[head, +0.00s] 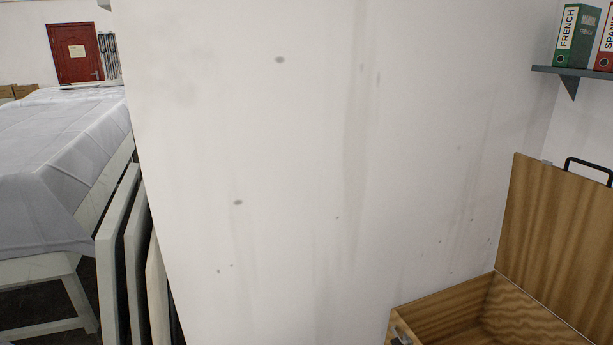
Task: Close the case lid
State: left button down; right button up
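A wooden case (437,308) stands at the lower right of the head view, cut off by the bottom and right edges. Its lid (553,240) is open and stands up at the right side of the case. A black handle (588,166) shows at the lid's top edge. The part of the inside that shows looks empty. A small metal latch (400,335) is at the near left corner of the case. Neither of my grippers is in view.
A stained white wall (300,150) fills the middle, close behind the case. A shelf (575,72) with binders (577,35) hangs above the lid. At left are a cloth-covered table (55,165), leaning panels (132,260) and a red door (75,52).

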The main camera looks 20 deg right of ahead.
aim_at(556, 244)
jog(key=i+z, duration=0.1)
jog(key=z, duration=0.35)
jog(key=j+z, duration=0.2)
jog(key=z, duration=0.2)
jog(key=i+j+z, duration=0.15)
jog(key=z, duration=0.3)
jog(key=j+z, duration=0.1)
jog(key=z, duration=0.35)
